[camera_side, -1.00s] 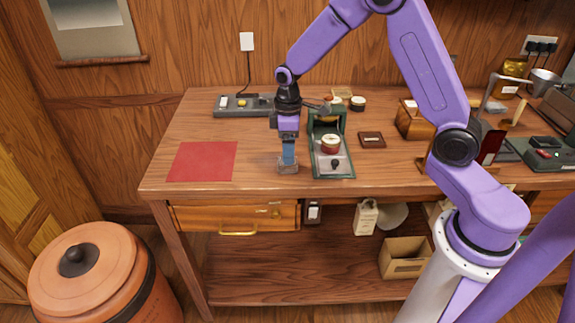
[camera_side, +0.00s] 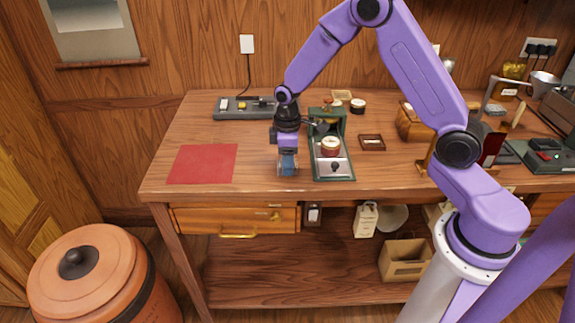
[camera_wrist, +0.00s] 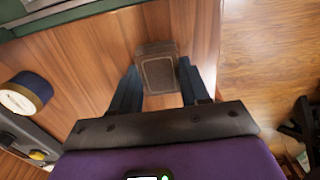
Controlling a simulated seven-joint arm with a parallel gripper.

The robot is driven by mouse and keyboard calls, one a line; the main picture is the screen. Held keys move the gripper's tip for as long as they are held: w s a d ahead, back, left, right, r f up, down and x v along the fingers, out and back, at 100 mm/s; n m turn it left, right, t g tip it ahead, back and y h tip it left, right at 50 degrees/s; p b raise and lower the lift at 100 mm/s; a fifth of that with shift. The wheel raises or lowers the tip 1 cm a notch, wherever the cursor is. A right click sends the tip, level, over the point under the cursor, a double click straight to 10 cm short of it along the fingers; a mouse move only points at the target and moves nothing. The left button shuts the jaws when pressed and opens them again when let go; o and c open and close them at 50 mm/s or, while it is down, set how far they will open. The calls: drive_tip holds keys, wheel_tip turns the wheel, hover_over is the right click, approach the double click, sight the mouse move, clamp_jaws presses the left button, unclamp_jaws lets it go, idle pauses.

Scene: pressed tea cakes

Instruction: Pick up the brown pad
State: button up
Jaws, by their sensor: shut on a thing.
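The brown pad (camera_wrist: 158,70), a small dark rectangular block with a paler edge, sits between my two fingers in the wrist view. My gripper (camera_wrist: 160,85) is shut on it, a finger at each side. In the side view my gripper (camera_side: 288,168) points down near the front edge of the table, between the red mat and the green press. There the fingers hide most of the pad, and I cannot tell whether it touches the table.
A red mat (camera_side: 203,164) lies to the left. The green press (camera_side: 345,177), with a round tin (camera_side: 331,146) on it, stands close on the right. A small brown framed piece (camera_side: 372,142) lies beyond it. A grey switch box (camera_side: 232,114) is behind.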

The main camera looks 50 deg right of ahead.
drive_tip(key=shift+r, duration=0.5)
wheel_tip(320, 180, up, 2)
drive_tip(key=shift+r, duration=0.1)
drive_tip(key=s+r, duration=1)
drive_tip(key=s, duration=0.4)
drive_tip(key=shift+d, duration=0.25)
drive_tip(key=shift+f, duration=0.1)
